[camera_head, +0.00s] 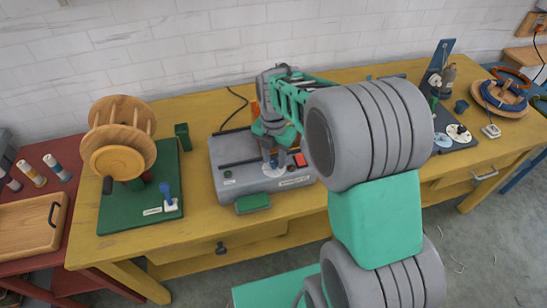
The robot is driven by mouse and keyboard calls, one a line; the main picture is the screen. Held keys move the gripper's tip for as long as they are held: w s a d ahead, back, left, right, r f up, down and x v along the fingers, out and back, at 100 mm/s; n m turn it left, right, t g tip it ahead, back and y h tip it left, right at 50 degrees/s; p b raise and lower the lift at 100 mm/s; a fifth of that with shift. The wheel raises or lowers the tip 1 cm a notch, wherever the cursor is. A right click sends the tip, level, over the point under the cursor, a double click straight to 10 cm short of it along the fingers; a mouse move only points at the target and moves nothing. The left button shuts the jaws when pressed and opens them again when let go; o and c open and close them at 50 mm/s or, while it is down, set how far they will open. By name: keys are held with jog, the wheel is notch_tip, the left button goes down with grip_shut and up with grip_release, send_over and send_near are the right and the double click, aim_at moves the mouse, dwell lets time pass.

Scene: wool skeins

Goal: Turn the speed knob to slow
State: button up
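A grey machine box (232,180) with a pale label on its front stands on the yellow table at the centre. A round white dial plate (275,171) shows on its top, partly covered by my gripper. My gripper (271,160) points down over this plate; the knob itself is hidden or too small to make out. I cannot tell whether the fingers touch a knob, or whether they are open or shut. A red button (300,160) sits just right of the gripper on the box. The dial's markings are not readable.
A wooden reel (122,135) on a green base (140,210) stands left. A winder with discs (458,132) and a wooden stand with a dark ring (505,97) are at the right. A green block (253,203) is at the box's front. The yellow table (200,222) has clear front room.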

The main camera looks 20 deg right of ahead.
aim_at(274, 161)
jog(key=shift+o, duration=1.2)
notch_tip(274, 161, up, 7)
jog(key=shift+r+b, duration=0.1)
jog(key=shift+b, duration=0.2)
jog(key=shift+r, duration=0.3)
